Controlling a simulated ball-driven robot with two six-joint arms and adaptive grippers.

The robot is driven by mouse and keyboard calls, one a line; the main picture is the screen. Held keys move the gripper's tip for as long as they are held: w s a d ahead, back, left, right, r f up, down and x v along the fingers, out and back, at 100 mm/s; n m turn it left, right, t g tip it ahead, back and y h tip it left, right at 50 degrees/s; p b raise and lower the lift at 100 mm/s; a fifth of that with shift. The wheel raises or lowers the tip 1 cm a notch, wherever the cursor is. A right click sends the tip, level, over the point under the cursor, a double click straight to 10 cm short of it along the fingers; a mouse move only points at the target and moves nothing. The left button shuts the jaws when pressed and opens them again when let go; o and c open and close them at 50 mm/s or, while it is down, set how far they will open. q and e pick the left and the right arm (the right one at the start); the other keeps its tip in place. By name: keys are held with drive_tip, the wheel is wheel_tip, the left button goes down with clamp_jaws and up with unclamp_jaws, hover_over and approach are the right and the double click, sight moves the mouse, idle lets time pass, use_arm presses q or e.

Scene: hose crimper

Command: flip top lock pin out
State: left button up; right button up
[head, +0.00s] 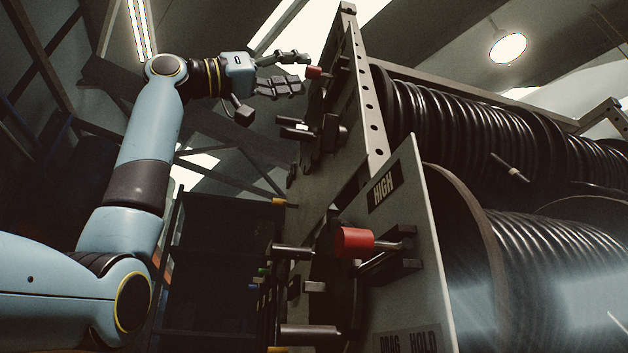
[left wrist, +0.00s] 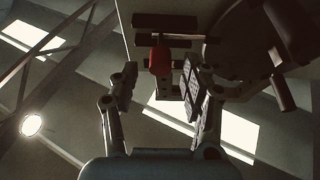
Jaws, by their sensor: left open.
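The top lock pin (head: 316,72) has a small red knob and sits high on the panel's left face. Its red knob (left wrist: 159,60) also shows in the left wrist view, ahead of the fingers and between their lines. My left gripper (head: 300,72) is open, just left of the knob, with one finger above and one below its height. In the left wrist view the open fingers (left wrist: 158,80) hold nothing. I cannot tell whether the right finger touches the knob. My right gripper is not in view.
A larger red-knobbed lever (head: 355,242) stands below, beside the "HIGH" label (head: 383,192). Dark handles (head: 325,132) stick out under the gripper. Hose reels (head: 480,120) fill the right. Open air lies left of the panel.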

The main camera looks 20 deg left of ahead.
sight(306, 72)
use_arm(q)
drive_tip(key=p+x, duration=0.1)
drive_tip(key=x, duration=0.2)
drive_tip(key=shift+s+r, duration=0.1)
drive_tip(key=shift+r, duration=0.05)
drive_tip(key=shift+w+d, duration=0.4)
clamp_jaws()
drive_tip(key=shift+s, duration=0.1)
